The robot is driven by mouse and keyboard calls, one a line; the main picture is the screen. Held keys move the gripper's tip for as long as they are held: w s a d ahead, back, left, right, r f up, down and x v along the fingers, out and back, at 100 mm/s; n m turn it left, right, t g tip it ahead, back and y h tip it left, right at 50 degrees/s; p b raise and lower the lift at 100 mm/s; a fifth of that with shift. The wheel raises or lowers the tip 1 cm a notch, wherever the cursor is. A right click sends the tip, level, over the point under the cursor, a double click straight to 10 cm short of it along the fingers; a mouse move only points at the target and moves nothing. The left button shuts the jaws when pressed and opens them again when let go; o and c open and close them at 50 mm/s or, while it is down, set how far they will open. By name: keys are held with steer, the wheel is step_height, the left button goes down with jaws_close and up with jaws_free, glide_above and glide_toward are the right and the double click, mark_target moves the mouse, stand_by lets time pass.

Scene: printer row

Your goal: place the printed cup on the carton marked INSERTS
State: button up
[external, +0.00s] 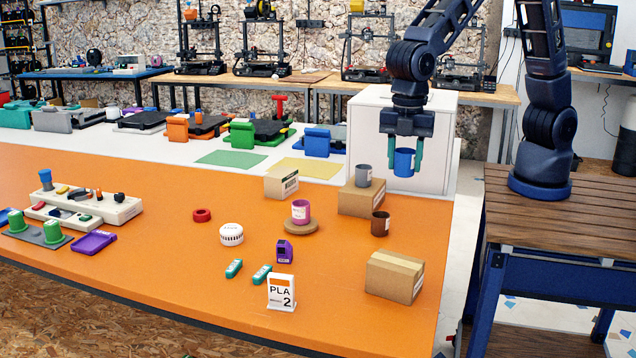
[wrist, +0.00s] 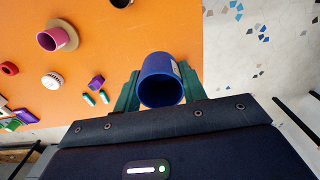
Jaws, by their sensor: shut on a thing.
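My gripper (external: 403,160) is shut on a blue cup (external: 404,163), held upright in the air in front of the white box. In the wrist view the blue cup (wrist: 160,82) sits between the green fingers of my gripper (wrist: 158,90). Three cardboard cartons stand on the orange table: a small carton (external: 279,186) with a label, a middle carton (external: 352,204) with a grey cup (external: 364,175) on it, and a front right carton (external: 395,276) with a bare top. The carton lettering is too small to read, so I cannot tell which says INSERTS.
A brown cup (external: 380,224) stands by the middle carton. A pink cup (external: 300,211) stands on a round cork disc (external: 300,228). The white box (external: 440,150) is behind my gripper.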

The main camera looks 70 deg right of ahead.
steer(key=w+d+r, duration=0.2)
steer(key=w, duration=0.9)
step_height(320, 180, up, 4)
glide_above(281, 172)
step_height(281, 172, down, 19)
steer(key=shift+d+f, duration=0.1)
steer(key=shift+f, duration=0.1)
steer(key=shift+f, duration=0.2)
steer(key=o, duration=0.9)
steer(key=shift+o, duration=0.2)
steer(key=shift+r, duration=0.1)
